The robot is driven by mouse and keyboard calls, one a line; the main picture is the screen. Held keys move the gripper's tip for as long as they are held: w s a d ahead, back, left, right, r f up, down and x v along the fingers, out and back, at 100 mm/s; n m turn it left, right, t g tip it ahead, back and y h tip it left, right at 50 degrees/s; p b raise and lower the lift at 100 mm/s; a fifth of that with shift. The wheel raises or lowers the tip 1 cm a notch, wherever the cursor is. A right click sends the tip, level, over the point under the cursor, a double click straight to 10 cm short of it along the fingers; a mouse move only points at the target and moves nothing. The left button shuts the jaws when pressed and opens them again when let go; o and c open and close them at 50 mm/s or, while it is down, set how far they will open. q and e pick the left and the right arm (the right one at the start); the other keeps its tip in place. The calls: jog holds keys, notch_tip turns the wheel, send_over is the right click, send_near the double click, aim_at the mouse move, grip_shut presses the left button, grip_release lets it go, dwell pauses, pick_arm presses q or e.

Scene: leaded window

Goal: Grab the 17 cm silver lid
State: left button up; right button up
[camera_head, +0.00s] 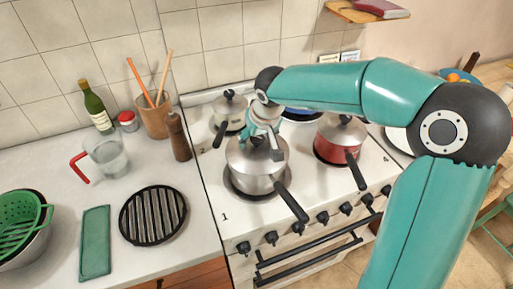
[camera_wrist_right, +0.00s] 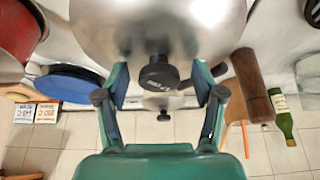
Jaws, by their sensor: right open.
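A silver lid (camera_head: 250,155) sits on the large silver pot (camera_head: 258,182) on the front left burner. My right gripper (camera_head: 268,140) is open just above this lid. In the right wrist view the lid (camera_wrist_right: 185,22) fills the top, with its black knob (camera_wrist_right: 158,72) between the open fingers of the gripper (camera_wrist_right: 160,88), apparently not clamped. Other silver lids sit on the small pot (camera_head: 229,103) behind and on the red pot (camera_head: 331,152) to the right. No size marking is readable on the lids. My left gripper is not in view.
The pot's black handle (camera_head: 291,203) points toward the stove front. A pepper mill (camera_head: 179,138), a utensil crock (camera_head: 153,120) and a jug (camera_head: 108,157) stand left of the stove. A blue pan (camera_wrist_right: 68,82) is behind. A round black grate (camera_head: 153,215) lies on the counter.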

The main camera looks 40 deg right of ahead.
jog(key=shift+c, duration=0.3)
jog(key=shift+s, duration=0.1)
grip_shut()
jog(key=shift+r, duration=0.1)
